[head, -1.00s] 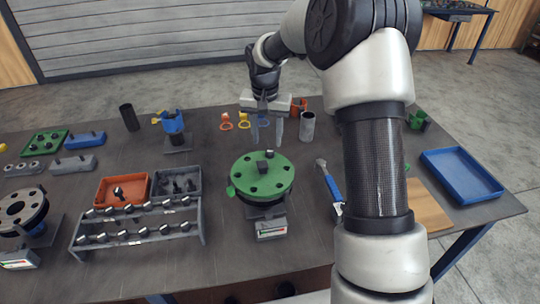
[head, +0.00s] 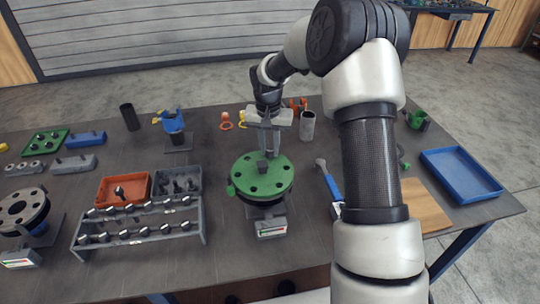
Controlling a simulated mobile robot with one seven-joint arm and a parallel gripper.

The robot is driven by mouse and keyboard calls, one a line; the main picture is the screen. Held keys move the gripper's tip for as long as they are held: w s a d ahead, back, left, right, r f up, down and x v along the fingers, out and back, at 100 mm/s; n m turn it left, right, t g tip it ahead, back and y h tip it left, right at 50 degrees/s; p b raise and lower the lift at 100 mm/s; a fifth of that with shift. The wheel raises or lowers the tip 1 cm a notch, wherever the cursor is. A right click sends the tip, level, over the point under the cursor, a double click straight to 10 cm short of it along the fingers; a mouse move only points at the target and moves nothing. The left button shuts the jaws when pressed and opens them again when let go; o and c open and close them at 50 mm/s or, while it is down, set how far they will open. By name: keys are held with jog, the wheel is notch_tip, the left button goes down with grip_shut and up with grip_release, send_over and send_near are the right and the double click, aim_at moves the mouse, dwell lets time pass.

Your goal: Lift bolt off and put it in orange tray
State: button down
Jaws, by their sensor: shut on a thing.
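The green flange (head: 250,185) sits on its stand near the middle of the table, with several dark bolt holes in its top. A grey bolt (head: 262,164) stands at the flange's far side. My gripper (head: 267,153) is directly over it, pointing down, with its jaws shut on the bolt. The fingers partly hide the bolt, and I cannot tell whether it is still seated in its hole. The orange tray (head: 103,199) is to the left of the flange with one dark bolt (head: 120,192) in it.
A grey bin (head: 155,183) of dark parts adjoins the orange tray. A rack (head: 140,234) of several bolts stands in front of them. A blue-handled wrench (head: 329,182) lies right of the flange, and a blue tray (head: 461,172) is farther right.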

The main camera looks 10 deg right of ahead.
notch_tip(320, 180, up, 10)
dwell(0.6)
jog(key=shift+r, duration=0.1)
notch_tip(320, 180, up, 5)
jog(key=p, duration=0.3)
send_over(270, 151)
dwell(0.5)
jog(key=shift+a, duration=0.1)
